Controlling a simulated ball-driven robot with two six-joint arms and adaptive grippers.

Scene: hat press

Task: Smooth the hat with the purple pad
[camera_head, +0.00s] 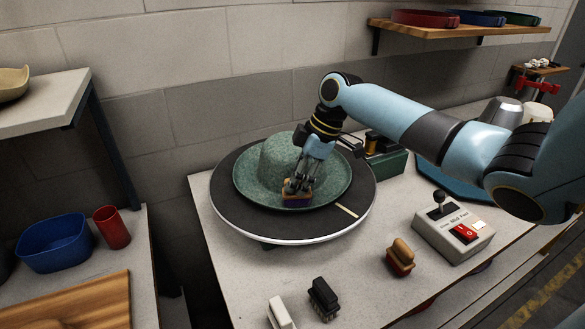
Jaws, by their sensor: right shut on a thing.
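A green, speckled hat (279,158) with a wide brim lies on a round dark turntable (233,213). My right gripper (300,188) reaches in from the right over the hat's front. It is shut on the purple pad (297,203), which has a tan upper part and a purple underside. The pad is at the front of the brim, close to the crown; I cannot tell whether it touches the felt. The gripper's fingers hide part of the pad and crown. My left gripper is not in view.
A control box (453,234) with a lever and red switch stands right of the turntable. A blue bowl (54,243) and red cup (112,228) are left.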

